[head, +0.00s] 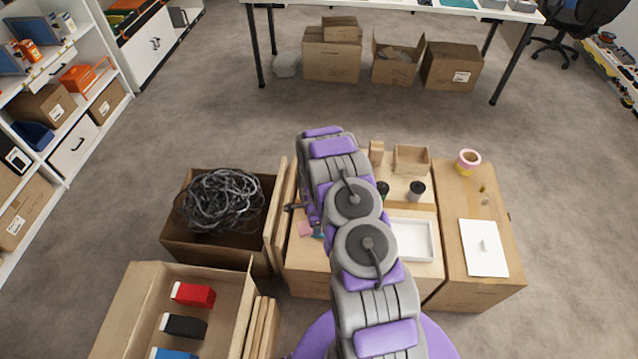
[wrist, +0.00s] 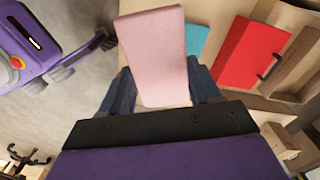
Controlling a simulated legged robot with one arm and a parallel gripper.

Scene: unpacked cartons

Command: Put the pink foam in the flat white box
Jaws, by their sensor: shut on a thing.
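My gripper (wrist: 160,88) is shut on the pink foam (wrist: 154,42), with one dark finger on each side of it in the wrist view. The foam is a pale pink block that sticks out past the fingers. In the head view the foam (head: 305,229) shows at the left of my arm, over the left part of the middle carton top. The flat white box (head: 432,241) lies on the right part of that carton top, to the right of my arm. Its inside looks empty, and my arm hides its left edge. The gripper itself is mostly hidden by my arm in the head view.
A teal piece (wrist: 197,40) and a red box (wrist: 250,55) lie beyond the foam in the wrist view. A carton of black cables (head: 170,240) is at left.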

